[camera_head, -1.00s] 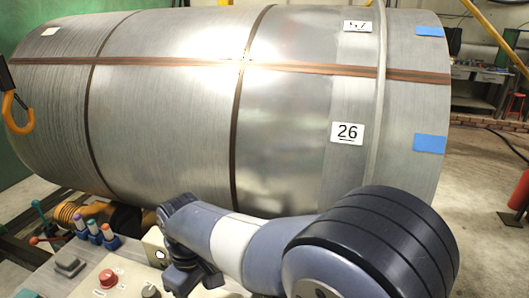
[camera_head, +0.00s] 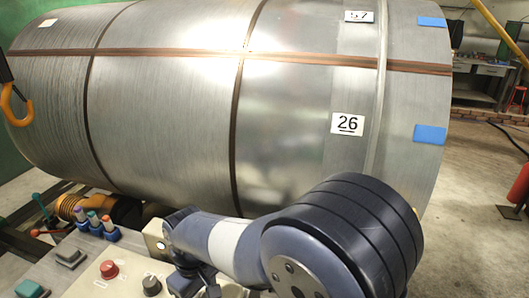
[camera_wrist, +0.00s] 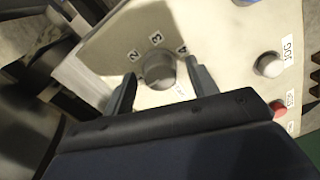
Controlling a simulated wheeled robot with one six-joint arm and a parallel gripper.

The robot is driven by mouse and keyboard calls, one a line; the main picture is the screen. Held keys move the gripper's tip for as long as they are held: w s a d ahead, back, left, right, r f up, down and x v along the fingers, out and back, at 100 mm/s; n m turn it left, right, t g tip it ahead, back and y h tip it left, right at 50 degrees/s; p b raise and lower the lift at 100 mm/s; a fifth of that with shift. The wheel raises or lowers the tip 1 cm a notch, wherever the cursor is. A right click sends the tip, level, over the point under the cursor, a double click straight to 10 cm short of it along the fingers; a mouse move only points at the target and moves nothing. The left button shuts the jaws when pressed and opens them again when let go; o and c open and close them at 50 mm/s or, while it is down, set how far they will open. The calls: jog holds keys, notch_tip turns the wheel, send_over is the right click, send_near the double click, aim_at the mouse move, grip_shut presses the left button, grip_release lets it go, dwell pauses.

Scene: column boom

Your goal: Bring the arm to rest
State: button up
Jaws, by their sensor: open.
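My gripper (camera_wrist: 160,70) is open in the wrist view, its two dark fingers spread on either side of a round grey knob (camera_wrist: 158,72). The numbers 2, 3 and 4 are printed around the knob on a pale panel. I cannot tell how far the fingertips are from the panel. In the head view my arm reaches in from the bottom right, with its bulky dark joint in front and its wrist low over the control panel (camera_head: 85,283). The gripper fingers are not clear there.
A white JOG button (camera_wrist: 268,65) is right of the fingers. A large metal drum (camera_head: 290,110) fills the background. An orange hook (camera_head: 15,108) hangs at left.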

jog(key=m, duration=0.4)
jog(key=shift+m+b, duration=0.4)
jog(key=m+b, duration=0.1)
jog(key=m, duration=0.4)
notch_tip(320, 180, up, 10)
jog(key=shift+d+f+m, duration=0.15)
jog(key=shift+f+m, duration=0.05)
jog(key=shift+m, duration=0.2)
